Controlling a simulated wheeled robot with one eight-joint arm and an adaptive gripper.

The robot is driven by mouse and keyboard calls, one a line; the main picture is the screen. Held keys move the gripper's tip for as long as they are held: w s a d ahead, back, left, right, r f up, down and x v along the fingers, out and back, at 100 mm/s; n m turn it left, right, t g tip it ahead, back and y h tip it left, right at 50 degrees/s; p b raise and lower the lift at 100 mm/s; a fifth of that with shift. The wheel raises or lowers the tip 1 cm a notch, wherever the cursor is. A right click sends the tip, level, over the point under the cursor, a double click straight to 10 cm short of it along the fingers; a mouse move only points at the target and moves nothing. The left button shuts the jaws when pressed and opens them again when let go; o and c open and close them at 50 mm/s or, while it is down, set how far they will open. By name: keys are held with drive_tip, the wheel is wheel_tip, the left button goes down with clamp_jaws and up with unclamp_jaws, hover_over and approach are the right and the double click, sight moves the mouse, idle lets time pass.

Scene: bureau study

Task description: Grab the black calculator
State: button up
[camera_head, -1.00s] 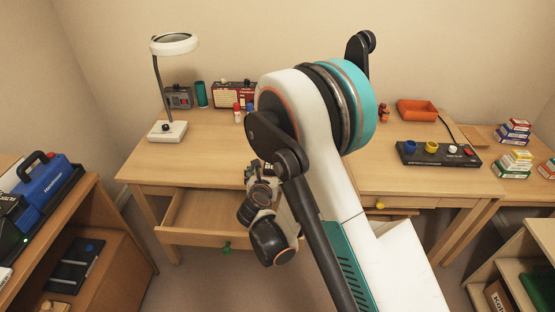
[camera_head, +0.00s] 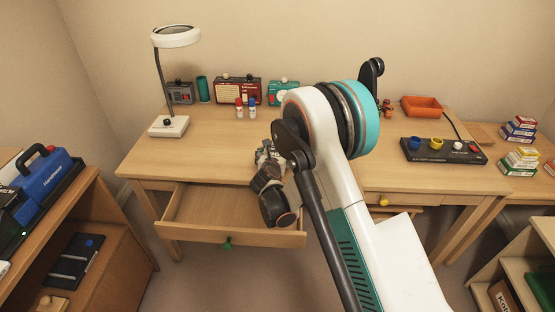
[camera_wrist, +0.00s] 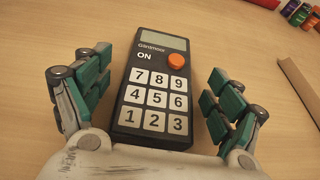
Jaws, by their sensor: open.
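The black calculator (camera_wrist: 156,86) lies face up on the wooden desk in the wrist view, with white number keys, an orange round button and a grey display at its far end. My gripper (camera_wrist: 155,98) is open, with one teal-padded finger on each side of the calculator's near half. A gap of bare desk shows between each finger and the calculator. In the head view my gripper (camera_head: 268,155) is over the desk behind the open drawer, and my arm hides the calculator there.
The desk (camera_head: 215,150) has an open, empty-looking drawer (camera_head: 215,212) at its front. A lamp (camera_head: 168,125) stands at left.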

drive_tip(key=shift+w+f, duration=0.15)
drive_tip(key=shift+w, duration=0.25)
drive_tip(key=c, duration=1.2)
drive_tip(key=shift+c, duration=0.2)
